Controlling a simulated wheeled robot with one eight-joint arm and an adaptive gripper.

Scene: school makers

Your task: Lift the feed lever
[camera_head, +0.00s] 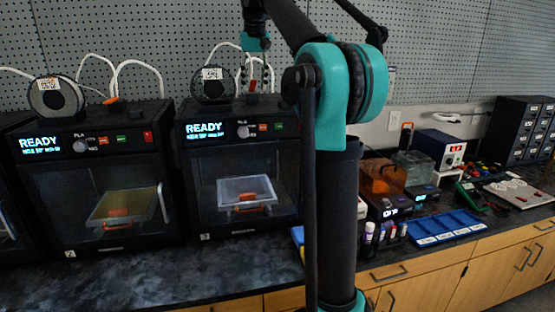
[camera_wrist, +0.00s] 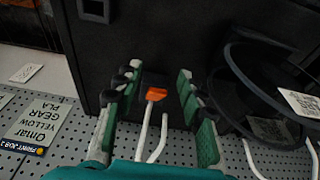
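The orange feed lever (camera_wrist: 156,94) shows in the wrist view at the back of a dark printer top, beside white tubes. My gripper (camera_wrist: 155,82) is open, with one green-padded finger on each side of the lever and visible gaps to both. In the head view my gripper (camera_head: 256,72) hangs above the top of the right printer (camera_head: 240,165), right of its filament spool (camera_head: 211,85). The lever there is mostly hidden by the gripper. Another orange lever (camera_head: 110,100) sits on top of the left printer (camera_head: 100,190).
A black spool (camera_wrist: 265,95) with a white label stands right of my fingers in the wrist view. White tubes (camera_wrist: 150,140) run below the lever. A grey pegboard (camera_head: 150,35) is close behind the printers. A blue tray (camera_head: 440,228) and other bench items are on the right.

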